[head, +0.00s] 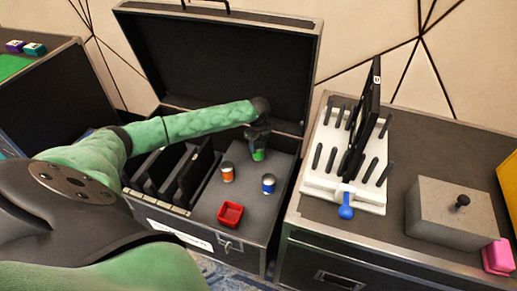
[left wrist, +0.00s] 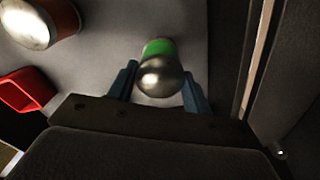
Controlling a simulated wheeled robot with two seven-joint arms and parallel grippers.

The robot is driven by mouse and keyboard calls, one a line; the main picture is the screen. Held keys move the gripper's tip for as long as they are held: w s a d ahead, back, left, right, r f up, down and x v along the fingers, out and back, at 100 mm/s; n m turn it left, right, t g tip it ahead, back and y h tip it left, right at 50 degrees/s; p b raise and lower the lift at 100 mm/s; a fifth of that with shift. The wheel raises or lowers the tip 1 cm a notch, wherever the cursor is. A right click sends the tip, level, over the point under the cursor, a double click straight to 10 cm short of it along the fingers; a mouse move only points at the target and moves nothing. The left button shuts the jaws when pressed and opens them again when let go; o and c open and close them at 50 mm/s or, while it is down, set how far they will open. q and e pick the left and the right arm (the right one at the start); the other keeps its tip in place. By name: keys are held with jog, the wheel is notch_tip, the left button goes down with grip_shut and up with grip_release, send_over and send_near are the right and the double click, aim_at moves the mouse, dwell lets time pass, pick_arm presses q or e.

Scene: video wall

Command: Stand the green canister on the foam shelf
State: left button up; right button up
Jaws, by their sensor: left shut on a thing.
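The green canister (head: 258,155), with a silver top, is at the back of the grey foam shelf (head: 245,198) inside the open black case. My left gripper (head: 258,141) comes down over it from above and is shut on it. In the left wrist view the canister (left wrist: 160,68) sits between the two blue-grey fingers (left wrist: 158,88), its domed silver top toward the camera. I cannot tell whether its base touches the foam. My right gripper is not in view.
An orange canister (head: 227,172), a blue canister (head: 268,184) and a red open box (head: 230,214) stand on the foam nearby. Slotted dark panels (head: 175,175) fill the case's left side. The raised lid (head: 215,60) is behind. A white rack (head: 325,180) stands right.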

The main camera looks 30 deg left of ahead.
pick_arm(q)
jog(key=shift+f, duration=1.15)
jog(key=o, duration=1.1)
jog(key=shift+f, duration=0.15)
jog(key=shift+c, duration=0.2)
notch_tip(320, 180, up, 12)
jog(key=shift+r, duration=0.15)
